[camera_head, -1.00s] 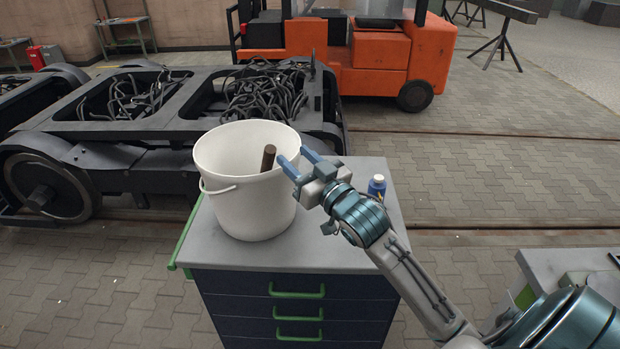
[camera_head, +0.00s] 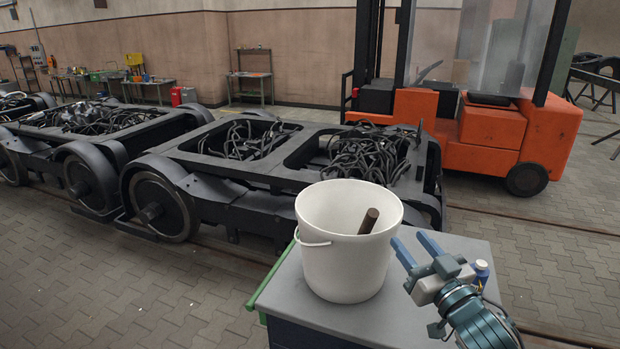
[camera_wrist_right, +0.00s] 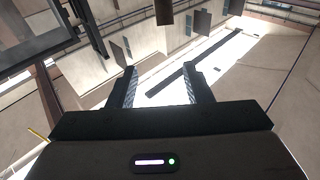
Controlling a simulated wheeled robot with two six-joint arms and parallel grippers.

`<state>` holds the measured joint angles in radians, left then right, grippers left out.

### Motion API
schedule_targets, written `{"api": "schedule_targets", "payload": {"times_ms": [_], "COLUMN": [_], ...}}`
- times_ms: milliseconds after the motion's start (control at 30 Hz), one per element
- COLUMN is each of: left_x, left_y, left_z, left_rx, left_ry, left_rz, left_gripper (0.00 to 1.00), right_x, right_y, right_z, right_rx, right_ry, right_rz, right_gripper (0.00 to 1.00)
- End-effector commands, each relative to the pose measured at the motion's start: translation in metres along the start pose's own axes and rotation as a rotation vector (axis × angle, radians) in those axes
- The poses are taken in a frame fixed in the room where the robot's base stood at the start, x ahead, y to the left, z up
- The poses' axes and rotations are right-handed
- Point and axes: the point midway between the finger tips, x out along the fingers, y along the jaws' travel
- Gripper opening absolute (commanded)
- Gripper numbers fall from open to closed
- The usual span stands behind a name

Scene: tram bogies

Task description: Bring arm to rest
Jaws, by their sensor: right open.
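My right gripper (camera_head: 418,250) is open and empty, to the right of a white bucket and above the right part of a workshop cabinet's top. Its two blue fingers point up and to the left, apart from each other. In the right wrist view the open jaws (camera_wrist_right: 160,90) have nothing between them and face the hall's upper structure. The white bucket (camera_head: 343,265) stands upright on the grey cabinet top (camera_head: 405,315). A brown rod-like handle (camera_head: 369,221) sticks up inside the bucket. My left gripper is not in view.
A blue bottle (camera_head: 481,272) stands on the cabinet, partly hidden behind my right gripper. A dark tram bogie (camera_head: 235,172) with black cables stands behind on rails. An orange forklift (camera_head: 545,135) is at the back right. Paved floor is free at the lower left.

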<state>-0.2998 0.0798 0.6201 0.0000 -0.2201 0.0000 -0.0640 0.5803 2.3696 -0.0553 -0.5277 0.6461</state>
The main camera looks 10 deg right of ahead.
Motion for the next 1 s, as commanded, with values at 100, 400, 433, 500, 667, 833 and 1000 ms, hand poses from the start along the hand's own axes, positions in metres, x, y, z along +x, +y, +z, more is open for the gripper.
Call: {"api": "schedule_targets", "payload": {"times_ms": [100,400,433,500,667,833,1000], "left_x": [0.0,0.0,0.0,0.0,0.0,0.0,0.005], "left_y": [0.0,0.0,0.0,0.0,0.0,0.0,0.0], "left_z": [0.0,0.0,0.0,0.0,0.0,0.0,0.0], "left_rx": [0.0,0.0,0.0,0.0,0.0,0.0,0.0], "left_ry": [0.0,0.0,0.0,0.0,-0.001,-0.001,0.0], "left_rz": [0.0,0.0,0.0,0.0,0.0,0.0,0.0], "left_gripper": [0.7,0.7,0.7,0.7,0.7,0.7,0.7], "right_x": [-0.009,-0.123,-0.137,-0.169,-0.231,-0.289,-0.305], "right_y": [0.001,-0.009,-0.013,-0.021,-0.039,-0.06,-0.062], "right_z": [0.022,0.178,0.19,0.211,0.243,0.26,0.299], "right_rx": [0.0,-0.048,-0.053,-0.063,-0.072,-0.07,-0.07], "right_ry": [-0.072,-0.709,-0.773,-0.906,-1.152,-1.368,-1.453], "right_rz": [0.036,0.21,0.213,0.214,0.191,0.144,0.123], "right_gripper": [0.45,0.45,0.45,0.45,0.45,0.45,0.45]}}
